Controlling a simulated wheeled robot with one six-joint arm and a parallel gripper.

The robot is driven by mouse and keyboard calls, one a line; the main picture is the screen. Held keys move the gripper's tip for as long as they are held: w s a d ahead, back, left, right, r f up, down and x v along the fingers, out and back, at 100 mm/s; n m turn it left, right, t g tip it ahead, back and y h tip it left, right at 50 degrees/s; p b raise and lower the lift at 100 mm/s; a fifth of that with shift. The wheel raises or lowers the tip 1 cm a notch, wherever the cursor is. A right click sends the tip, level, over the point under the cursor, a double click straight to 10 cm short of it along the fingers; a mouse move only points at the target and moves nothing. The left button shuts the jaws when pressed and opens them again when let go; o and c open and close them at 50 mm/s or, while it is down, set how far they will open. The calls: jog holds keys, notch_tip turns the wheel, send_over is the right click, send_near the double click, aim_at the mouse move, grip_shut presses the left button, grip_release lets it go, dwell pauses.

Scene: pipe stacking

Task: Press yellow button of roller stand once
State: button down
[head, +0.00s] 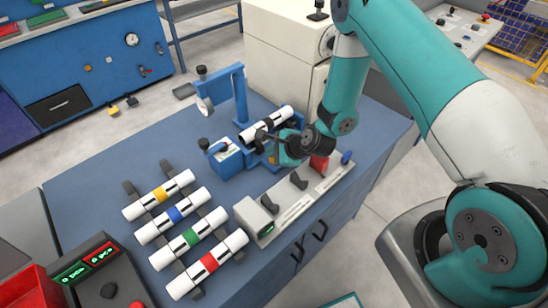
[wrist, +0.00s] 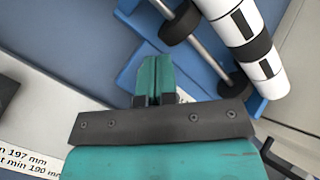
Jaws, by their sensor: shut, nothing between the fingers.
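The blue roller stand (head: 242,98) is near the far side of the blue workbench. It carries a white pipe with a black band (head: 251,134) lying across its rollers. In the wrist view, the stand (wrist: 130,60) is under and beyond the fingertips, with grey rollers (wrist: 178,24) and the pipe (wrist: 270,70) at the upper right. My gripper (head: 272,150) has teal fingers and is beside the stand's near right side. In the wrist view, its fingers (wrist: 153,72) are together with nothing between them.
Several white pipes with coloured bands (head: 190,236) lie on a dark rack at the front left. A grey fixture with dark clamps (head: 290,196) runs along the bench's right edge. A control box with green and red displays (head: 92,265) stands front left. The bench's left side is clear.

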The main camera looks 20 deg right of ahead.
jog(key=shift+f, duration=0.35)
jog(key=shift+r, duration=0.15)
dwell(0.4)
jog(key=shift+r+p, duration=0.45)
jog(key=shift+r, duration=0.3)
jog(key=shift+r+p, duration=1.95)
jog(key=shift+r, duration=0.5)
jog(key=shift+r, duration=0.1)
